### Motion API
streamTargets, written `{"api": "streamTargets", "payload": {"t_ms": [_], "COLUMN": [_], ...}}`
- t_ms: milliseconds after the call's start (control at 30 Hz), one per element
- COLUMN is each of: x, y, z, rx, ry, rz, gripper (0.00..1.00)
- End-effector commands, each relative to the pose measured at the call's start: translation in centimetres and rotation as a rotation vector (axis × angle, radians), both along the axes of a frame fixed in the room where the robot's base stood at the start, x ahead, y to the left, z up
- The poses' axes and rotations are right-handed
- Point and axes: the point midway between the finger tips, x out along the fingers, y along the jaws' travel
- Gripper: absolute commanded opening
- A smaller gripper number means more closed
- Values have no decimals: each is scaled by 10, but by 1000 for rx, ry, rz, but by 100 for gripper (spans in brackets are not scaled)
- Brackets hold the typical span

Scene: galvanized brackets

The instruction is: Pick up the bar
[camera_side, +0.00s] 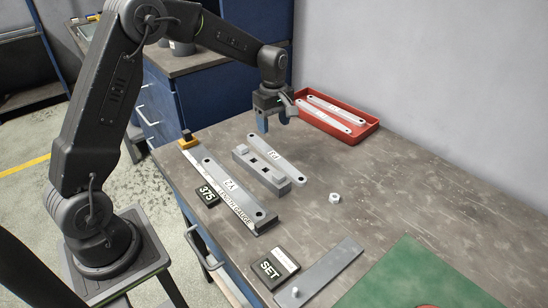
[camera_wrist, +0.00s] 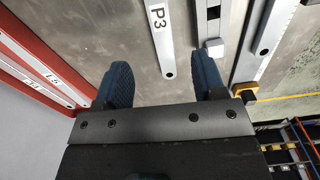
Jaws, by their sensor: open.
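The grey bar marked P3 (camera_side: 292,171) lies beside a grey slotted block in the side view, with a hole near each end. In the wrist view the P3 bar (camera_wrist: 161,42) runs up the middle, its near end lying between my fingers in the picture. My gripper (camera_side: 277,119) is open and empty, with blue fingertips. It hangs above the bench just beyond the bar's far end, apart from it. Another bar (camera_side: 216,170), with a label that seems to read V2, lies along the length gauge (camera_side: 236,209). Two more bars (camera_side: 329,114) lie in the red tray (camera_side: 362,134).
The slotted block (camera_side: 283,187) sits between the P3 bar and the gauge. A 375 display (camera_side: 207,195), a nut (camera_side: 335,198), a SET box (camera_side: 270,268), a flat plate (camera_side: 330,270) and a green mat (camera_side: 400,275) are on the bench. Its right side is clear.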

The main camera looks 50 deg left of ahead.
Motion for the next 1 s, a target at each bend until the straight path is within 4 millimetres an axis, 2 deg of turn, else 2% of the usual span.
{"api": "streamTargets", "payload": {"t_ms": [33, 200, 467, 800, 1000], "x": [-1, -1, 0, 1, 1], "y": [0, 0, 0, -1, -1], "z": [-12, -42, -62, -106, -110], "rx": [-1, -1, 0, -1, 0], "ry": [5, 4, 1, 2, -1], "rz": [-1, -2, -3, -3, -3], "gripper": [64, 64, 64, 64, 64]}}
